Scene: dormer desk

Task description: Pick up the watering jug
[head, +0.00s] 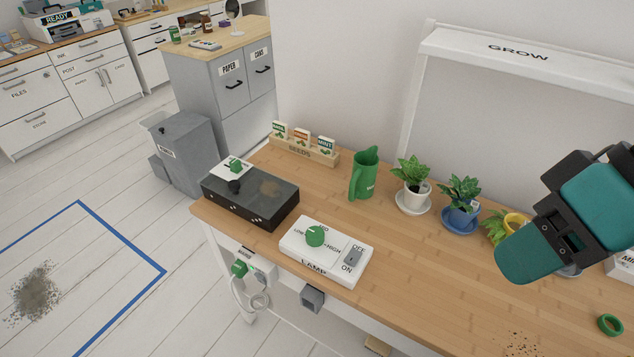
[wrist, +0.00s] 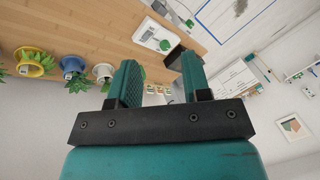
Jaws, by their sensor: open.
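The green watering jug (head: 364,175) stands upright on the wooden desk (head: 330,210), left of the potted plants in the head view, with its handle towards the left. My gripper (head: 522,262) is in the right part of the head view, above the desk and well apart from the jug. In the wrist view my gripper (wrist: 160,65) has its two teal fingers spread, with nothing held between them. I cannot make out the jug in the wrist view; the left finger may hide it.
A row of potted plants (head: 411,185) stands right of the jug. A seed rack (head: 305,151) is behind it to the left. A dark box (head: 250,203) and a white lamp control (head: 325,250) lie nearer the front. A white grow-light frame (head: 490,50) overhangs the desk's back. The desk's middle is clear.

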